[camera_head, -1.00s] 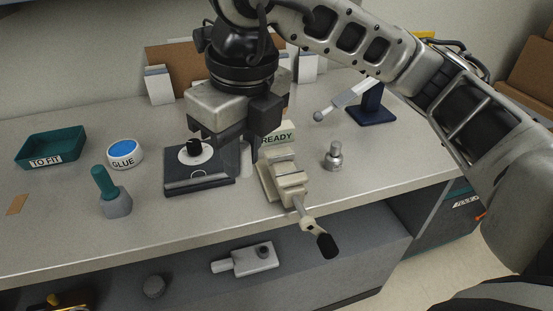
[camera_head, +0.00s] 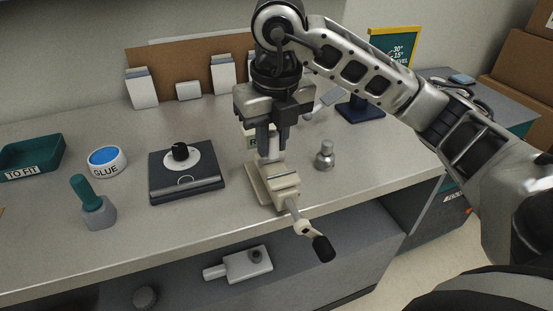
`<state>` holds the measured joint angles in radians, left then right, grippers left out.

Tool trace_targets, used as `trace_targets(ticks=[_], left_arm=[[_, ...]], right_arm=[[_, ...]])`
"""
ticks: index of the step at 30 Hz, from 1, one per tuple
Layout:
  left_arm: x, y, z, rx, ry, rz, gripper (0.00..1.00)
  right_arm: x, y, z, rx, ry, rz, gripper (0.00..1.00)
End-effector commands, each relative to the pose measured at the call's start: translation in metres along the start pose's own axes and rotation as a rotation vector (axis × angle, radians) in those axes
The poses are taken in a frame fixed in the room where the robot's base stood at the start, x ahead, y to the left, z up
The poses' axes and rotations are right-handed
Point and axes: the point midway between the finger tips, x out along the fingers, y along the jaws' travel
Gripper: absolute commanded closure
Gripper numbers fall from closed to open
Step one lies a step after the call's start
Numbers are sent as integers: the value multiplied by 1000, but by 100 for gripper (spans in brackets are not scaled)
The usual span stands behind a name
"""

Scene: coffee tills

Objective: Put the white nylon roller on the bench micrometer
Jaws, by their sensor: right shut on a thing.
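My right gripper (camera_head: 272,150) points down over the bench, its fingers shut on a small pale roller (camera_head: 272,155), which is mostly hidden between them. It is directly above the back part of a cream device with a crank handle (camera_head: 283,183), which looks like the bench micrometer. The device stands at the bench's front edge, its black-knobbed crank hanging over it. Whether the roller touches the device cannot be told. My left gripper is not in view.
Left of the device are a black plate with a white disc and black knob (camera_head: 187,187), a green-handled tool (camera_head: 94,205), a blue-topped GLUE tub (camera_head: 106,162) and a TO FIT tray (camera_head: 33,152). A small metal weight (camera_head: 325,157) stands close on the right.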

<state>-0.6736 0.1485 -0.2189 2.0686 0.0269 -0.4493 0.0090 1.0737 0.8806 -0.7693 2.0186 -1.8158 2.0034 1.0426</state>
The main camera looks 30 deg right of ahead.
Motion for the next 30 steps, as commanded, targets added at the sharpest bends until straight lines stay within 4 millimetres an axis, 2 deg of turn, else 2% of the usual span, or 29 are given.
trace_targets(ticks=[8, 12, 15, 27, 28, 30], left_arm=[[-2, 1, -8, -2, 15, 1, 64], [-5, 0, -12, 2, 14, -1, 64], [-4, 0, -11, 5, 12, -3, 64], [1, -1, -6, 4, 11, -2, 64], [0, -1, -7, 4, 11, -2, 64], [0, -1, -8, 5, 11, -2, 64]], right_arm=[[22, -15, 7, 4, 2, -2, 100], [42, -14, 4, -1, 3, -1, 100], [50, -14, 4, -1, 0, 0, 100], [57, -14, 3, -1, -2, 1, 100], [55, -14, 4, -1, -2, 1, 71], [54, -14, 4, -1, -2, 1, 57]])
